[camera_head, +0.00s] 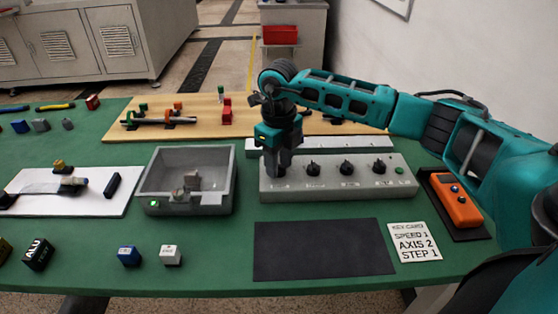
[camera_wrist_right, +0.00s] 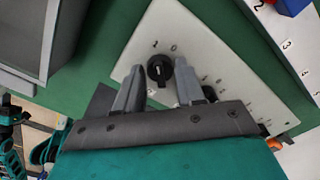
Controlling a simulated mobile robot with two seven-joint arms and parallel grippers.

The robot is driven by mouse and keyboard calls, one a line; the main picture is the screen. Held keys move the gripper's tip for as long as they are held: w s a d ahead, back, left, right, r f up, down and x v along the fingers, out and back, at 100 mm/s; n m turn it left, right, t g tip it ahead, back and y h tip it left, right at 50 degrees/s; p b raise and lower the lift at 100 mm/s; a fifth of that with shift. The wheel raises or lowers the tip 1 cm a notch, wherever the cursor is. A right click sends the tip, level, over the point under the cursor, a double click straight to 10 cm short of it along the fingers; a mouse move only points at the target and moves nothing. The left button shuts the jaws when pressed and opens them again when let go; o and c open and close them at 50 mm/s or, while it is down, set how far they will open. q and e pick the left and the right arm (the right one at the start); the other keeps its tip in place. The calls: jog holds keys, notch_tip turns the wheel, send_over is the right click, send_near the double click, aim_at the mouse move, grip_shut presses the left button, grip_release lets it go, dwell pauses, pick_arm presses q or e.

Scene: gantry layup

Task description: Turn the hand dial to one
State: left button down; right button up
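A grey control panel (camera_head: 330,186) with a row of black dials stands right of centre on the green table. My right gripper (camera_head: 280,168) points down over the leftmost dial, which it hides in the head view. In the right wrist view that black dial (camera_wrist_right: 159,70) shows between the tips of my right gripper (camera_wrist_right: 158,90), with the numbers 1 and 0 printed beside it. The fingers stand apart on either side of the dial; contact cannot be told. A pale mark shows on the dial, but which number it points to is unclear. My left gripper is out of view.
Other dials (camera_head: 313,169) continue along the panel to the right. A grey open box (camera_head: 187,206) stands left of it. A key card (camera_head: 414,241) reads speed 1, axis 2, step 1. An orange handset (camera_head: 455,203) lies right. A dark mat (camera_head: 322,249) is bare.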

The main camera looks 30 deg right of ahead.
jog(key=o, duration=0.3)
notch_tip(320, 180, up, 13)
jog(key=shift+p, duration=0.45)
jog(key=shift+f, duration=0.1)
dwell(0.5)
